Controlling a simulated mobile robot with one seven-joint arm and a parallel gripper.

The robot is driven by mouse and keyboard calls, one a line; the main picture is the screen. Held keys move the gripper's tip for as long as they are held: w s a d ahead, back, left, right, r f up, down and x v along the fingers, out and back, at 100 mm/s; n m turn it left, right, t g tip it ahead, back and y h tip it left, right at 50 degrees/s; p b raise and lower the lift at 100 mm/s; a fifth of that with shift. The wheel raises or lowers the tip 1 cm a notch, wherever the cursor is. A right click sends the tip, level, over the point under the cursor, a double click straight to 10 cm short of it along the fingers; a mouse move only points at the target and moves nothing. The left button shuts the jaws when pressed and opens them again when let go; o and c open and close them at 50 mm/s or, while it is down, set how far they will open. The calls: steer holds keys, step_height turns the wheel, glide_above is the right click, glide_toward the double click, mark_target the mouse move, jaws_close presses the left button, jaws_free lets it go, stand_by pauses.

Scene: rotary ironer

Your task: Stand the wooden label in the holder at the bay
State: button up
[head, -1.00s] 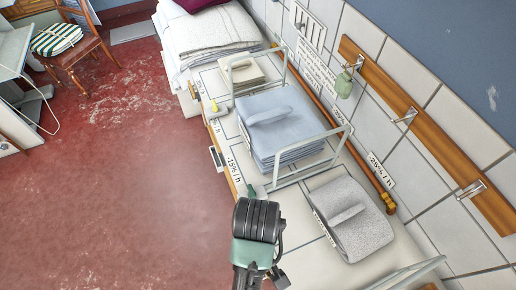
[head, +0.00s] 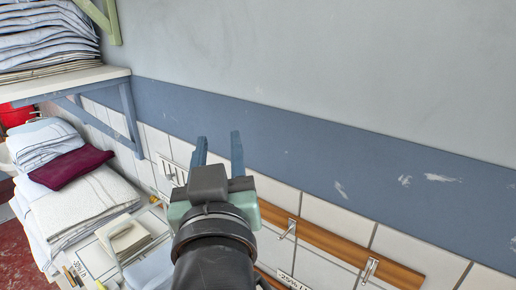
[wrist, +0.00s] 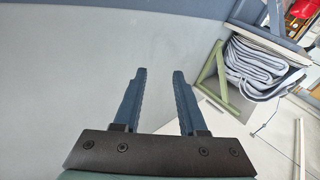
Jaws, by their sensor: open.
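My gripper (head: 217,142) is raised in front of the wall in the head view, its two blue fingers apart and pointing up. In the wrist view my gripper (wrist: 160,78) is open, with nothing between the fingers. I cannot make out the wooden label or its holder in either view. The bench with the bays shows only in part at the lower left of the head view, where a folded cream cloth (head: 124,238) lies. My arm hides much of the bench.
A wooden hook rail (head: 335,247) runs along the tiled wall at lower right. A blue-bracketed shelf (head: 75,82) with stacked linen is at upper left. Folded towels (head: 80,205) and a dark red cloth (head: 72,168) lie below it. The wrist view shows folded linen (wrist: 255,62) at right.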

steer(key=s+d+r+m+t+h, duration=0.1)
steer(key=s+r+t, duration=0.3)
steer(key=r, duration=0.5)
steer(key=s+d+r+m+t+h, duration=0.1)
steer(key=s+d+r+t, duration=0.3)
steer(key=s+r, duration=0.3)
step_height(320, 180, up, 3)
steer(key=shift+r+m, duration=0.15)
steer(key=shift+m, duration=0.25)
